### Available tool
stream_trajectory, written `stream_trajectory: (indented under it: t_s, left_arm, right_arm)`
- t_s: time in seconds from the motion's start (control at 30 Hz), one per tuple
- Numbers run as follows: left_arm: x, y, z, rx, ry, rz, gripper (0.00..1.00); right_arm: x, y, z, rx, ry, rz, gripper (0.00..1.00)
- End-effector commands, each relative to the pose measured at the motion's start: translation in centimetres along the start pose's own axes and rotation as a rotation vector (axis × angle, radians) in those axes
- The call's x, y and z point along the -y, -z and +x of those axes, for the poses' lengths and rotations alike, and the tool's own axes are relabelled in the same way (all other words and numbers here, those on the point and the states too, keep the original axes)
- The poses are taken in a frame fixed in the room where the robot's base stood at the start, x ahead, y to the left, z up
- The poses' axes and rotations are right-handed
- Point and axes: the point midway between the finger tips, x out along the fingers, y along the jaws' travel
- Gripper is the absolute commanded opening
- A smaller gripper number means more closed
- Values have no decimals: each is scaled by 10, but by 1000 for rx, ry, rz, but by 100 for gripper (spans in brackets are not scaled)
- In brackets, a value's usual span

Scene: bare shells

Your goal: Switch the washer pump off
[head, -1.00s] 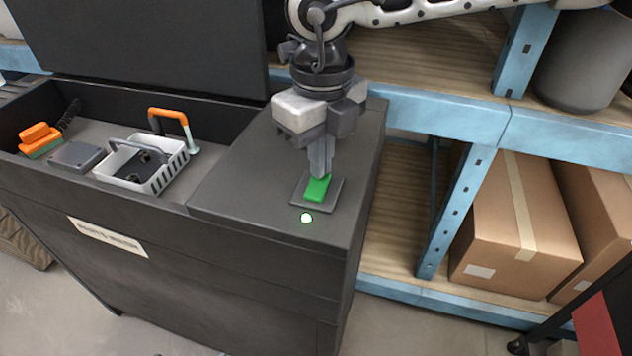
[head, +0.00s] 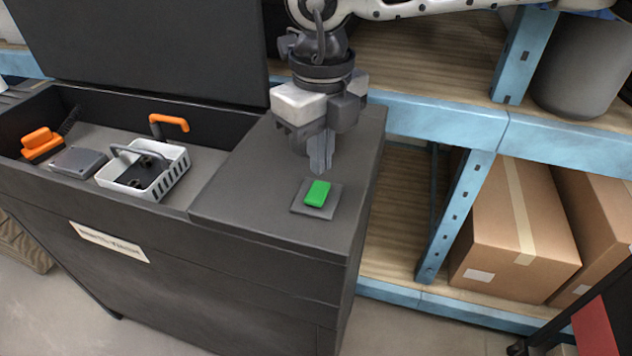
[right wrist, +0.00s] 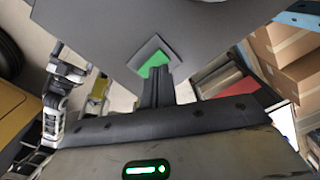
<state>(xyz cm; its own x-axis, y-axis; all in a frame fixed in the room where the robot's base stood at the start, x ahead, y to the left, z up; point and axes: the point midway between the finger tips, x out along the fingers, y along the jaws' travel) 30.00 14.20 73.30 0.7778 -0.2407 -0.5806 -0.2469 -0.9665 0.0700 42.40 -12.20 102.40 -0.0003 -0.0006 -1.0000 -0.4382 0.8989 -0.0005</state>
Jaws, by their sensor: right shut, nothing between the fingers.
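The washer pump's green rocker switch (head: 318,193) sits on a square grey plate (head: 299,207) on the flat right-hand top of the dark washer cabinet (head: 255,205). No lit lamp shows in front of the plate. My right gripper (head: 321,168) is shut and empty, pointing down just above and behind the switch, apart from it in the head view. In the right wrist view the green switch (right wrist: 154,62) shows just beyond the shut fingers (right wrist: 157,90), which hide part of it. My left gripper is not in view.
The open basin at left holds a white basket (head: 170,178), an orange-handled brush (head: 40,143), a grey block (head: 78,160) and an orange spout (head: 169,122). A raised dark lid (head: 150,50) stands behind. Blue shelving with cardboard boxes (head: 515,220) is at right.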

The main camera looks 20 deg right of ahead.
Motion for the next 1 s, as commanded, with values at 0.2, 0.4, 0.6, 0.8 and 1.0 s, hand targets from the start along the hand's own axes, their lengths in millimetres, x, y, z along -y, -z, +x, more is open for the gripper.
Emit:
stream_trajectory:
  t_s: [0.2,0.4,0.6,0.8,1.0]
  left_arm:
    - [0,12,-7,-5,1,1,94]
    - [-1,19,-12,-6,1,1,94]
    - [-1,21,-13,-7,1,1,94]
    - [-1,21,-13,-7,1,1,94]
    - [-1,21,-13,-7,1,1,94]
  right_arm:
    - [0,0,-21,1,-1,1,0]
    - [0,0,-36,2,-1,1,0]
    - [0,0,-42,0,-1,1,0]
    - [0,0,-42,1,-1,1,0]
    - [0,0,-42,1,-1,1,0]
